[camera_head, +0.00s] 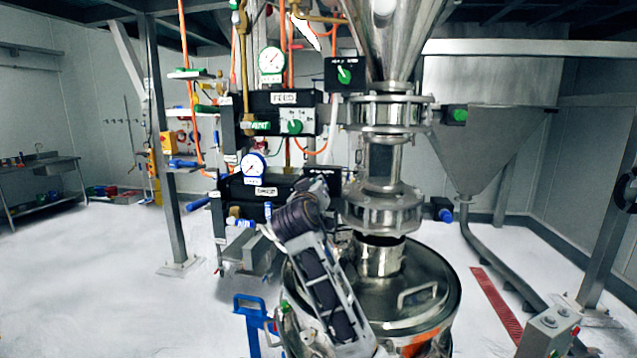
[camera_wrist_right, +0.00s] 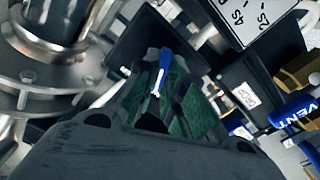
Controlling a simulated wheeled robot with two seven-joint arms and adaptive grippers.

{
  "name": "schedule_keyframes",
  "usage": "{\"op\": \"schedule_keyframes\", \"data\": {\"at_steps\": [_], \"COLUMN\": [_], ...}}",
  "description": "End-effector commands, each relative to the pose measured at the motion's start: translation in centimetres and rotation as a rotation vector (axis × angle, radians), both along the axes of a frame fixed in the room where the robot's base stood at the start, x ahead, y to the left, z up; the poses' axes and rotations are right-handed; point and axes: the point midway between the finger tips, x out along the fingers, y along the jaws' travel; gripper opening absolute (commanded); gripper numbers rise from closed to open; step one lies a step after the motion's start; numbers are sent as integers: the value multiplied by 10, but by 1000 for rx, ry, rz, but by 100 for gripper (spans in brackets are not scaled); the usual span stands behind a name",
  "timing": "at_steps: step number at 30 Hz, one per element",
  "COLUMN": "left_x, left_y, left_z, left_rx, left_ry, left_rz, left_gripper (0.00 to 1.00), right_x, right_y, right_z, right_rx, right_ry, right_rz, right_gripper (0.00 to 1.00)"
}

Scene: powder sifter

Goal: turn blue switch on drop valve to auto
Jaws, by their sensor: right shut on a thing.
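The drop valve is a black box (camera_head: 262,188) with a label and a blue-rimmed gauge (camera_head: 254,167), left of the steel pipe column. Its blue switch (camera_wrist_right: 163,72) shows in the right wrist view, upright between the green-padded fingers. My right gripper (camera_wrist_right: 165,88) is shut on this switch, in front of a dark panel. In the head view my right arm comes up from the bottom middle, and its dark gripper body (camera_head: 298,216) covers the switch and the fingertips. My left gripper is in neither view.
Above sits the feed valve box (camera_head: 270,112) with a green switch (camera_head: 295,126). The pipe column (camera_head: 382,165) stands close on the right. A lidded steel drum (camera_head: 420,285) is below. A blue-handled vent valve (camera_wrist_right: 297,112) is near the gripper. The floor at left is clear.

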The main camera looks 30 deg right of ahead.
Motion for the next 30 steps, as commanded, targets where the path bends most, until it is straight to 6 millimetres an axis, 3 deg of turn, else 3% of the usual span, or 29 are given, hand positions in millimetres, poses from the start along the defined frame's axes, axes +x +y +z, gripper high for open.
{"op": "schedule_keyframes", "data": {"at_steps": [21, 22, 26, 30], "left_x": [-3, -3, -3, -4], "left_y": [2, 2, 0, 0], "left_z": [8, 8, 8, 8], "left_rx": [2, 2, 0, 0], "left_ry": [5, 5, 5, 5], "left_rz": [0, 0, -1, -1], "left_gripper": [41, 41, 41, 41], "right_x": [1, 1, 1, 0], "right_y": [1, 1, 1, 0], "right_z": [-2, -2, -2, -1], "right_rx": [-78, -78, -78, -77], "right_ry": [62, 62, 61, 60], "right_rz": [0, 1, 0, 0], "right_gripper": [0, 14, 31, 32]}}
